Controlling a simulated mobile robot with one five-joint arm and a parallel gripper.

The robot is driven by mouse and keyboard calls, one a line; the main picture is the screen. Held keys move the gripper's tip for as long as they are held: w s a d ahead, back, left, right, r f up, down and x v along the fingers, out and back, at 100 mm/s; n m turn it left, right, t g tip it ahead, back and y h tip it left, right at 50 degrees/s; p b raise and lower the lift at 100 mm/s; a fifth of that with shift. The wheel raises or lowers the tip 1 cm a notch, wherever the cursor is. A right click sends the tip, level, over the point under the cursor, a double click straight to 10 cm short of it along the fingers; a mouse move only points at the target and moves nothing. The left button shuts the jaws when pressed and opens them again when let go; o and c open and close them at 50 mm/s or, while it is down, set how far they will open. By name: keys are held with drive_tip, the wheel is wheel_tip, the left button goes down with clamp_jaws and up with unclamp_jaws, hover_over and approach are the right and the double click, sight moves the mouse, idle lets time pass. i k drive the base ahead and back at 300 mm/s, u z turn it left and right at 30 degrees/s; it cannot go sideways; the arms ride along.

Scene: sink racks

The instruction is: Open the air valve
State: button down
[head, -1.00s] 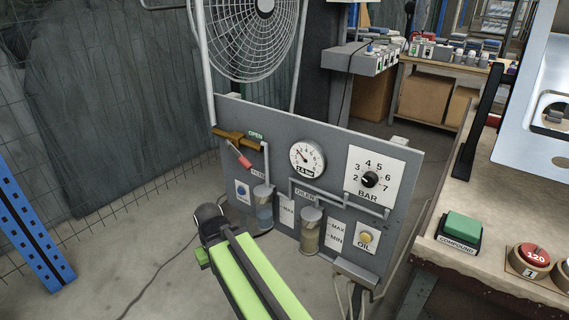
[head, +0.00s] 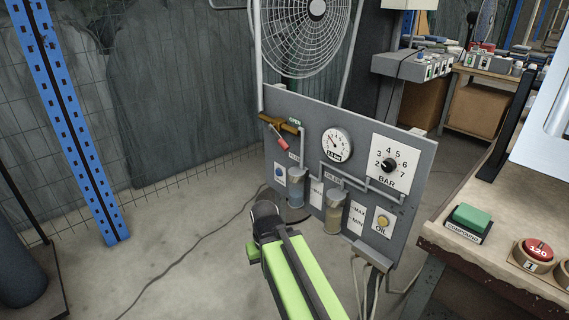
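The air valve (head: 275,121) is a brass fitting at the upper left of a grey panel (head: 350,124). Its red-handled lever (head: 279,143) hangs tilted down to the right, below a green OPEN label (head: 295,123). My green and black arm reaches up from the bottom of the head view, and its dark end is in front of the panel's lower left, below and apart from the valve. The gripper fingers cannot be made out.
The panel carries a pressure gauge (head: 337,145), a BAR knob (head: 389,165) and two bowls. A blue post (head: 72,130) stands at left. Open floor lies left of the panel.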

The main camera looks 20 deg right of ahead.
sight(283, 145)
drive_tip(key=u, duration=1.05)
drive_tip(key=i, duration=0.45)
drive_tip(key=u, duration=1.9)
drive_tip(key=i, duration=0.3)
drive_tip(key=z, duration=0.1)
drive_tip(key=k, duration=0.35)
drive_tip(key=z, duration=0.55)
